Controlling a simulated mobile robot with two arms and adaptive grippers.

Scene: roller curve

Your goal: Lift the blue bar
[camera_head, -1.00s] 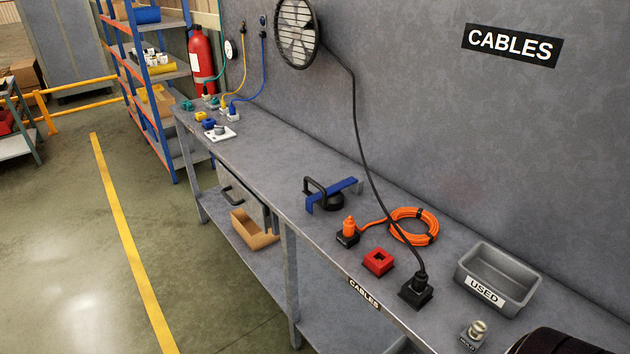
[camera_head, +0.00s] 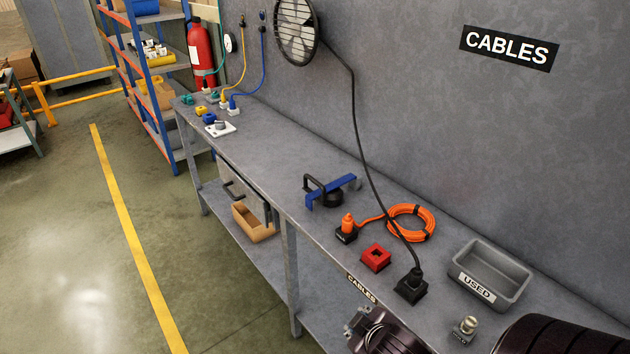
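The blue bar (camera_head: 345,185) lies on the grey workbench (camera_head: 270,172), near the middle of its length. A black looped handle (camera_head: 313,183) stands at its left end, and a round black part (camera_head: 333,199) sits under or beside the bar. Its exact join to these parts is too small to tell. A dark part of one of my arms with a metal end (camera_head: 372,326) shows at the bottom edge, well below the bar and apart from it. I cannot make out any fingers there. Another dark ribbed arm part of mine fills the bottom right corner.
Right of the bar are an orange plug (camera_head: 347,224), a coiled orange cable (camera_head: 409,223), a red socket block (camera_head: 376,257), a black plug (camera_head: 411,284) and a grey USED tray (camera_head: 491,268). A wall runs behind.

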